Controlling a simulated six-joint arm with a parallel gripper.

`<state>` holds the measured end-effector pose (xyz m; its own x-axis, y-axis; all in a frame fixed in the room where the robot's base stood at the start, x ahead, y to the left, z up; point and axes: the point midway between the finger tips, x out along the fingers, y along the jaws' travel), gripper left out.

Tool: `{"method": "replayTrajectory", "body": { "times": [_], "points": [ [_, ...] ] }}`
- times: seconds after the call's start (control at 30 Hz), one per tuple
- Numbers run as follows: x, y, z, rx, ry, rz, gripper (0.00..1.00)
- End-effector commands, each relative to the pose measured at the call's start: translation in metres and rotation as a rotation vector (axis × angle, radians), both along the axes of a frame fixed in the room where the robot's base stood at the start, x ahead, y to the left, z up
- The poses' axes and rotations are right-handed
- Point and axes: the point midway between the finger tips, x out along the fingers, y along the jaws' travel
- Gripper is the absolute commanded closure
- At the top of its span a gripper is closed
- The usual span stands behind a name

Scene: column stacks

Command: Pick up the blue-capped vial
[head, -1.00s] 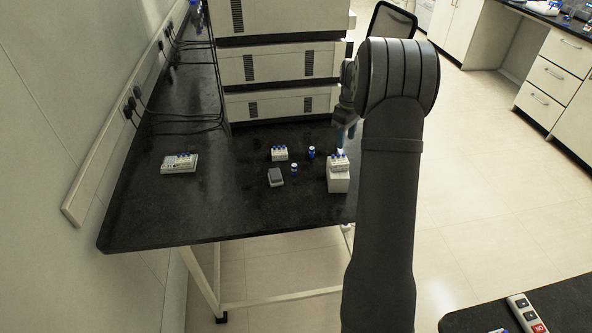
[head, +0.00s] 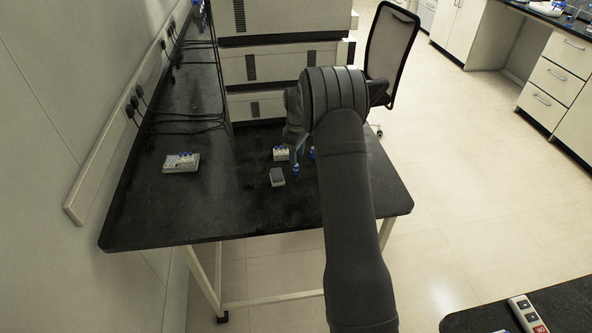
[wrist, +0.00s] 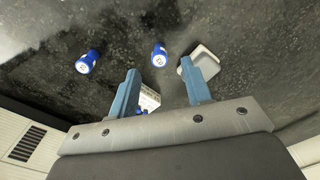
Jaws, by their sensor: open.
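Two loose blue-capped vials stand on the black bench. The nearer one (head: 296,172) is beside a small grey box and directly below my gripper (head: 295,152); it also shows in the wrist view (wrist: 158,54). The other vial (head: 313,152) is a little farther back and right, and in the wrist view it (wrist: 87,62) lies left of the fingers. My gripper (wrist: 158,68) is open and empty, its two blue fingers apart. In the wrist view the nearer vial appears just beyond the fingertips, between them. Its exact height gap cannot be told.
The grey box (head: 277,177) sits left of the nearer vial. A small white rack with vials (head: 280,153) stands behind, and another rack (head: 181,162) lies far left. Stacked instruments (head: 281,67) fill the back. The front bench is clear; my arm hides part of the right side.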

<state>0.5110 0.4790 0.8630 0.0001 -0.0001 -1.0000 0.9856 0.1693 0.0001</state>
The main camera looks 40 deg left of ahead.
Motion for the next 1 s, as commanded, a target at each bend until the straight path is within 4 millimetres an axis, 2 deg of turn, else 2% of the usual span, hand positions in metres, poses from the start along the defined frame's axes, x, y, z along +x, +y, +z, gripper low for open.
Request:
{"method": "replayTrajectory", "body": {
  "times": [0.33,0.6,0.83,0.87,1.0],
  "points": [
    [0.0,0.002,-0.025,-0.001,0.001,0.0,0.55],
    [0.001,0.005,-0.063,-0.001,0.002,0.0,0.55],
    [0.001,0.006,-0.066,0.0,-0.001,0.0,0.55],
    [0.001,0.006,-0.066,0.0,0.0,0.0,0.57],
    [0.001,0.006,-0.066,0.0,0.0,0.0,0.85]
  ]
}}
